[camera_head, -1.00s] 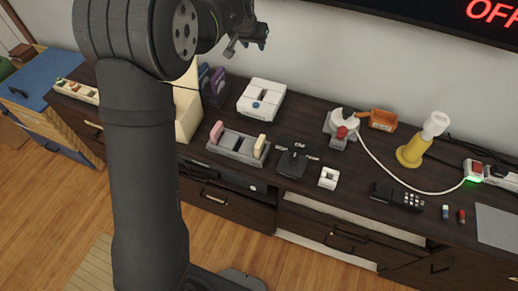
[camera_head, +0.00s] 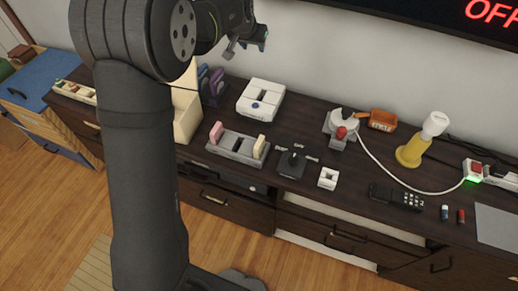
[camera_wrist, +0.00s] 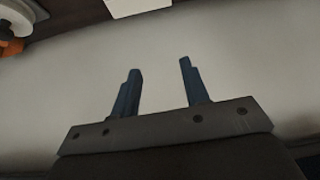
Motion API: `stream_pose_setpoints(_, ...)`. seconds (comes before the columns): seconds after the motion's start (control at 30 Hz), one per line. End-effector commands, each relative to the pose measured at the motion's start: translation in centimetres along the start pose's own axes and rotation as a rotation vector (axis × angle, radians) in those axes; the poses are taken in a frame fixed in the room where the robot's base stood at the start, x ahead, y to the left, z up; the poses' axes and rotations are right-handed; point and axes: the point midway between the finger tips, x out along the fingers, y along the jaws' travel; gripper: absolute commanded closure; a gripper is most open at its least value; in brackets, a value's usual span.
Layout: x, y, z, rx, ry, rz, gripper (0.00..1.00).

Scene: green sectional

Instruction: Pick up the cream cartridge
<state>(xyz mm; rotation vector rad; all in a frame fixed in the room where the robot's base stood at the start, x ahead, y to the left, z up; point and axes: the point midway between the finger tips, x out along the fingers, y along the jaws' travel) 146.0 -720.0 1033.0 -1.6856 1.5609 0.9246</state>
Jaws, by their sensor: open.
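The cream cartridge (camera_head: 259,147) stands upright in the right end of a grey slotted holder (camera_head: 238,160) on the dark cabinet top. A pink cartridge (camera_head: 216,132) stands in the holder's left end, with dark slots between them. My gripper (camera_head: 264,38) is up in front of the wall, well above and apart from the holder. In the wrist view my gripper (camera_wrist: 157,80) shows two blue fingers spread apart with nothing between them. The cream cartridge cannot be made out in the wrist view.
A white console (camera_head: 261,99) stands behind the holder. A black joystick (camera_head: 292,163) and a small white block (camera_head: 328,178) are to its right. A cream box (camera_head: 187,115) is at its left. A red-topped joystick (camera_head: 341,132), yellow lamp-like object (camera_head: 413,152) and remote (camera_head: 397,196) lie farther right.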

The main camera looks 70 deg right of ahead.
Motion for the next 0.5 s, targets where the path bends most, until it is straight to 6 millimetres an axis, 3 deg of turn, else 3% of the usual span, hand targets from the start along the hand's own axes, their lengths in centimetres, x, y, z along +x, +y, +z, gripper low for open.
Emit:
stream_pose_setpoints(0.17, -2.3, 2.2, 3.8, 0.012, -0.026, 0.008, 0.58)
stream_pose_setpoints(0.5, -8.8, 7.5, 18.6, 0.050, -0.107, 0.029, 0.58)
